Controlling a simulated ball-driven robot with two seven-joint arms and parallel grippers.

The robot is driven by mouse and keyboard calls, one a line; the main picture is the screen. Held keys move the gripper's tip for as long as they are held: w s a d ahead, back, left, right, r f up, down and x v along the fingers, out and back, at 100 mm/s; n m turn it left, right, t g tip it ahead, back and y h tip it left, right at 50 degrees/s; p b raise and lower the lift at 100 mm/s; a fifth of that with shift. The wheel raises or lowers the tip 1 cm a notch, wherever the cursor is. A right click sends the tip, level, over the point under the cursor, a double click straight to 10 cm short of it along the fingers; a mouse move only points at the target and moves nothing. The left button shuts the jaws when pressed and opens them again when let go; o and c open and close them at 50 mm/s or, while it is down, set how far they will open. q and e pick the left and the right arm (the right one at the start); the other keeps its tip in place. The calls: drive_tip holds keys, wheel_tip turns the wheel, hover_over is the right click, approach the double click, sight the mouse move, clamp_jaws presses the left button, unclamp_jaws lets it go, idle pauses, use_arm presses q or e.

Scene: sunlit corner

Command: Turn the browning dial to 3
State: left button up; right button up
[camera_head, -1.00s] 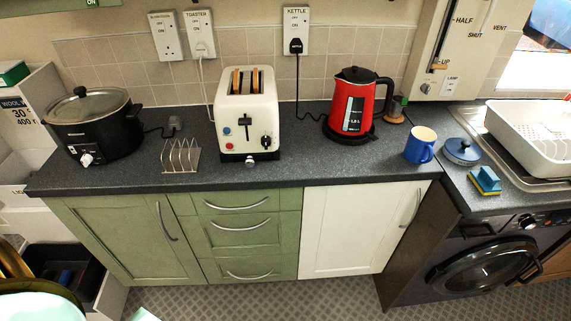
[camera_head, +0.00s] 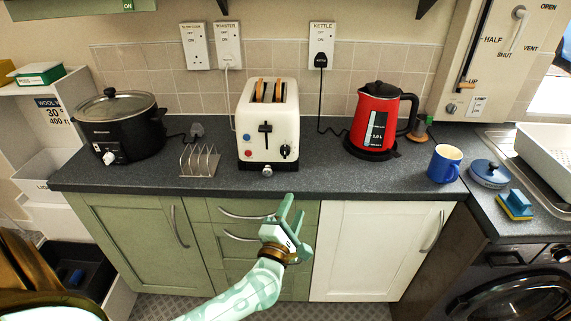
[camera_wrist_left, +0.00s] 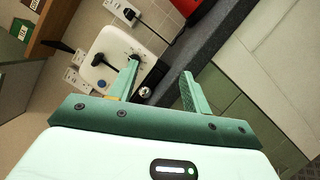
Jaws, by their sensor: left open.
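The cream toaster (camera_head: 250,113) stands on the dark worktop with two slices of bread (camera_head: 268,90) in its slots. Its front has a black lever (camera_head: 265,128), a round black dial (camera_head: 285,151) at the lower right, blue and red buttons at the left, and a silver knob (camera_head: 267,171) below. The dial's setting is too small to read. My left gripper (camera_head: 293,209) is open and empty, in front of the drawers and below the toaster in the head view. In the left wrist view the toaster (camera_wrist_left: 117,45) lies beyond my open fingers (camera_wrist_left: 160,73). My right gripper is not in view.
A toast rack (camera_head: 199,161) and black slow cooker (camera_head: 123,130) stand left of the toaster. A red kettle (camera_head: 373,115) and blue mug (camera_head: 444,164) stand right. The worktop's front edge (camera_head: 240,191) lies between my gripper and the toaster. Worktop between toaster and kettle is clear.

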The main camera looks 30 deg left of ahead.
use_arm(q)
wheel_tip(320, 180, up, 4)
drive_tip(key=s+a+n+g+y, duration=0.1)
drive_tip(key=a+n+g+y, duration=0.2)
drive_tip(key=n, duration=0.8)
drive_tip(key=n+y+b, duration=0.1)
drive_tip(key=n+b, duration=0.2)
approach(284, 155)
drive_tip(key=x, duration=0.9)
drive_tip(key=shift+w+f, duration=0.1)
drive_tip(key=shift+w, duration=0.1)
drive_tip(key=c, duration=1)
